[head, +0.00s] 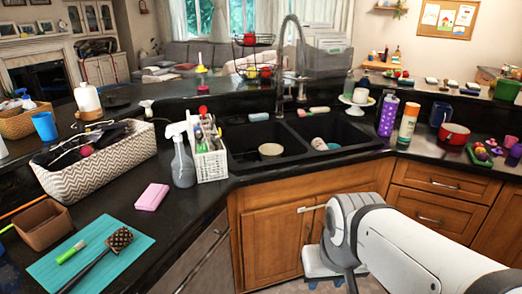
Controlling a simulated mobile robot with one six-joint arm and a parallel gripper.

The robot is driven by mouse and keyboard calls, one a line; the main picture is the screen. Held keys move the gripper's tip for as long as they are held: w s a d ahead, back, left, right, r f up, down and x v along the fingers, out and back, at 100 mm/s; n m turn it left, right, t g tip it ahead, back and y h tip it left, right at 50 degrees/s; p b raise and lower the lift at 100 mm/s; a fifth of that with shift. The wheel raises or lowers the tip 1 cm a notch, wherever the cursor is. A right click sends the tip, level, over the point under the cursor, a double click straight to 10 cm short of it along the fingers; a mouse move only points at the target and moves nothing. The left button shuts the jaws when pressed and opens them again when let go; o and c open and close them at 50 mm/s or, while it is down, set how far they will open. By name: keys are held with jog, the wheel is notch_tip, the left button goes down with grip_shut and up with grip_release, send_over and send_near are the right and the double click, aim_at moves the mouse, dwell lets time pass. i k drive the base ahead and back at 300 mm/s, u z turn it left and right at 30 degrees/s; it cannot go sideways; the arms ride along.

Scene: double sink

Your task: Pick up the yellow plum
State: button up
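A small yellow round fruit (497,151), which looks like the yellow plum, lies among purple and red pieces on a green board (478,161) on the right counter. It is small in the head view, so I cannot be sure which fruit it is. My white arm (375,232) reaches in from the lower right, in front of the cabinets and well left of and below the board. My gripper's fingers cannot be made out clearly, and I see nothing held.
A red pot (453,134), a blue mug (439,114), an orange-capped bottle (408,123) and a purple bottle (388,115) stand left of the board. Purple cups (514,148) stand close to its right. The double sink (250,138) lies farther left.

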aim_at(478, 149)
jog(key=z, duration=0.95)
jog(key=k, duration=0.35)
jog(key=z, duration=0.35)
jog(key=i, duration=1.85)
jog(key=z, duration=0.25)
jog(key=i, duration=1.3)
jog(key=z, duration=0.65)
